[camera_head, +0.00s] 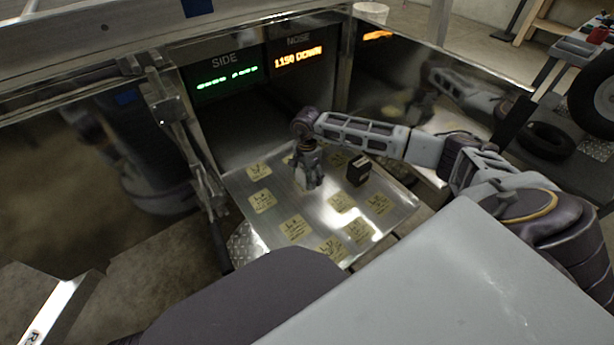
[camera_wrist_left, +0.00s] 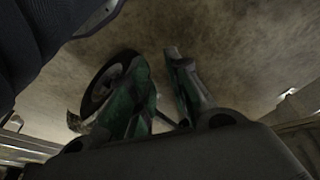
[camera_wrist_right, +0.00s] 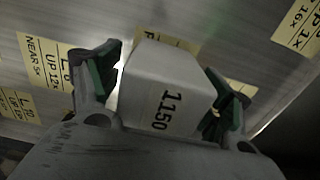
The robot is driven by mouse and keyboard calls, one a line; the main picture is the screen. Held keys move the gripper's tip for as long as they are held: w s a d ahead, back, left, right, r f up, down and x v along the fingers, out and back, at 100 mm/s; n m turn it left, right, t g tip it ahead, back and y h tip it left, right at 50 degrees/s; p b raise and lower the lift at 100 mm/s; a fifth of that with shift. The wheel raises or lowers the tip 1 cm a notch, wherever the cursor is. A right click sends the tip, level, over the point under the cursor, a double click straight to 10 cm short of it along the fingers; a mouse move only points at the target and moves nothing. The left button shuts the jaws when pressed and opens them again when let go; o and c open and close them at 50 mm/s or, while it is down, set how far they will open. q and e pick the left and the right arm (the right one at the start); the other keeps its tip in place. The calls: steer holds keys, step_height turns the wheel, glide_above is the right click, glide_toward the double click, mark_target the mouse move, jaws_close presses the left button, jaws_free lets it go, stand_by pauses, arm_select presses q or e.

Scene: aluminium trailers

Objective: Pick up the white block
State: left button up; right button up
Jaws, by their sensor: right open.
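The white block (camera_wrist_right: 160,88), printed with "1150", stands between the two fingers of my right gripper (camera_wrist_right: 165,85) in the right wrist view. The fingers are open on either side of it, and gaps show beside the block. In the head view my right gripper (camera_head: 309,172) points down over the metal tray (camera_head: 285,205), and the block (camera_head: 300,179) is partly hidden by its fingers. My left gripper (camera_wrist_left: 158,65) shows only in the left wrist view.
A black block (camera_head: 358,170) stands on the tray just right of my right gripper. Several yellow labels (camera_head: 293,228) lie across the tray. Metal walls with lit "SIDE" (camera_head: 226,75) and "NOSE" (camera_head: 298,55) displays stand behind. A vertical metal latch (camera_head: 190,140) is at the left.

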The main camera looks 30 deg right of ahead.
arm_select(q)
steer(key=shift+d+r, duration=0.1)
steer(key=shift+r, duration=0.45)
arm_select(e)
steer(key=shift+f, duration=0.75)
arm_select(q)
steer(key=shift+s+f, duration=0.1)
steer(key=shift+f, duration=0.05)
arm_select(e)
steer(key=c, duration=1.7)
steer(key=shift+r, duration=0.1)
jaws_close()
steer(key=shift+r, duration=0.15)
